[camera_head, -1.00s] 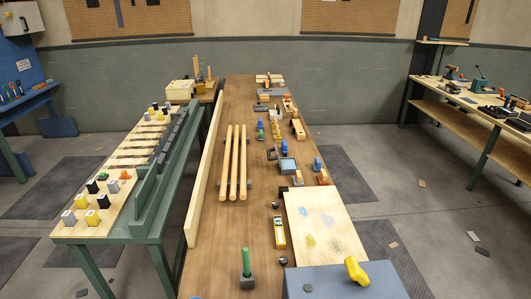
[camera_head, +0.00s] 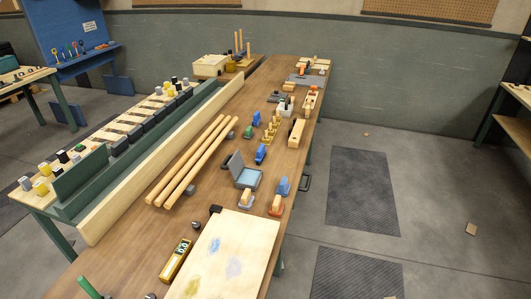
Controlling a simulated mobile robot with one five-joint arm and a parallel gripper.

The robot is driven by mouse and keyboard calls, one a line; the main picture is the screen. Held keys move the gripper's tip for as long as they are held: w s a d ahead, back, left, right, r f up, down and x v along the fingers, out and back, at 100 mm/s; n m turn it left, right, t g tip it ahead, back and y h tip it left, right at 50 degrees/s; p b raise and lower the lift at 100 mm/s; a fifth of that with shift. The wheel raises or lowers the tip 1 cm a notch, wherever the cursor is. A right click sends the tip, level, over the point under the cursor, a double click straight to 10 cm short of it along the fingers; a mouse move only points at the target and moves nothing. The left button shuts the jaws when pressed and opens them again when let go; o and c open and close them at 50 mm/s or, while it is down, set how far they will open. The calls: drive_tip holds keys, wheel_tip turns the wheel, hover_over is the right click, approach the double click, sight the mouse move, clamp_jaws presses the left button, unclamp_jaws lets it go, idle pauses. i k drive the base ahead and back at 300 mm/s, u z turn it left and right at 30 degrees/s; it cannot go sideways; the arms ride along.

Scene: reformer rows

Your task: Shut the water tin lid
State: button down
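The water tin (camera_head: 246,181) looks to be the small grey-blue open box on the long brown workbench, right of the wooden rods. Its lid (camera_head: 235,164) stands raised at the box's left side, and the light blue inside shows. My gripper is not in view.
Blue blocks (camera_head: 283,186) and a wooden block on a red-brown base (camera_head: 276,206) stand right of the tin. Three long rods (camera_head: 192,163) lie to its left. A pale stained board (camera_head: 226,256) and a yellow level (camera_head: 176,261) lie nearer. Open floor with dark mats (camera_head: 362,190) is right of the bench.

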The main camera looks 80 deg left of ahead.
sight(236, 164)
drive_tip(key=z, duration=0.1)
drive_tip(key=i, duration=1.1)
drive_tip(key=u, duration=3.05)
drive_tip(key=i, duration=1.75)
drive_tip(key=u, duration=2.6)
